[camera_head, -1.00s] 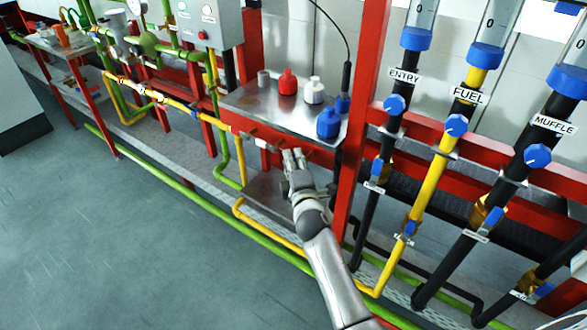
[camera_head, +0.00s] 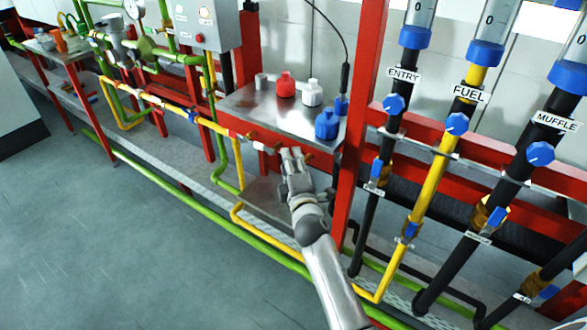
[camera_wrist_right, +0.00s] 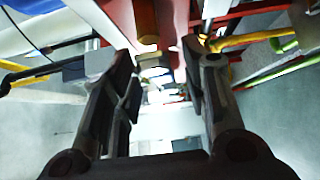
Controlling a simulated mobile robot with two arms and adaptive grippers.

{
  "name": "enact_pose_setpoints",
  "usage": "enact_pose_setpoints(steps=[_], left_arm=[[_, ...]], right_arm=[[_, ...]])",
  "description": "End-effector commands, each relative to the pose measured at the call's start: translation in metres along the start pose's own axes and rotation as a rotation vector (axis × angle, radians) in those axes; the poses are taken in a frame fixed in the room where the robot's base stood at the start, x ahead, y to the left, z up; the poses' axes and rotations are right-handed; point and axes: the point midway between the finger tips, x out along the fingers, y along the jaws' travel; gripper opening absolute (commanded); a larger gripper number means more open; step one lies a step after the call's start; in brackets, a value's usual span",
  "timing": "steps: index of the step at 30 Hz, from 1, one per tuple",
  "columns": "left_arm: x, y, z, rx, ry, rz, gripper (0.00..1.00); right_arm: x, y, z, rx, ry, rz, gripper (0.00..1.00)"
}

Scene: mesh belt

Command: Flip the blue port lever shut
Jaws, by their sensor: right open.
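My right gripper (camera_head: 292,152) is open at the front edge of the steel shelf, beside the end of a short horizontal fitting (camera_head: 262,147) with red, white and brass parts. In the right wrist view its two dark fingers (camera_wrist_right: 160,72) stand apart. A brass cylinder (camera_wrist_right: 147,20) on a red part and a grey metal piece (camera_wrist_right: 153,62) show beyond and between them. Blue handles sit on the entry pipe (camera_head: 376,172), the fuel pipe (camera_head: 411,228) and the muffle pipe (camera_head: 496,216). I cannot tell which blue part is the port lever. My left gripper is out of view.
The steel shelf (camera_head: 250,108) holds a red bottle (camera_head: 285,86), a white bottle (camera_head: 312,93) and a blue bottle (camera_head: 327,124). A red post (camera_head: 350,170) stands just right of my right gripper. Yellow and green pipes run along the frame. The floor (camera_head: 130,240) at left is clear.

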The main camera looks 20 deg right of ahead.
Motion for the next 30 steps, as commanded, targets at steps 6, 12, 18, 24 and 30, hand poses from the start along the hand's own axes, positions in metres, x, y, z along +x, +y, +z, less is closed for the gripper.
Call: enact_pose_setpoints(steps=[6, 12, 18, 24, 30], left_arm=[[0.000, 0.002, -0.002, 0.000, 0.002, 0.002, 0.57], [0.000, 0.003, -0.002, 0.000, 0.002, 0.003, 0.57], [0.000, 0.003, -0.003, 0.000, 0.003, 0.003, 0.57], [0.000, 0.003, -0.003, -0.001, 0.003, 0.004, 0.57], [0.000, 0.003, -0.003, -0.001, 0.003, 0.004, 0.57]], right_arm=[[-0.023, -0.002, 0.000, -0.001, 0.001, -0.002, 0.41], [-0.062, -0.002, 0.000, 0.000, 0.001, -0.003, 0.41], [-0.096, -0.001, 0.000, 0.002, 0.000, -0.002, 0.41], [-0.115, -0.001, 0.000, 0.001, 0.000, -0.002, 0.41], [-0.120, -0.001, 0.000, 0.001, 0.000, -0.001, 0.41]])
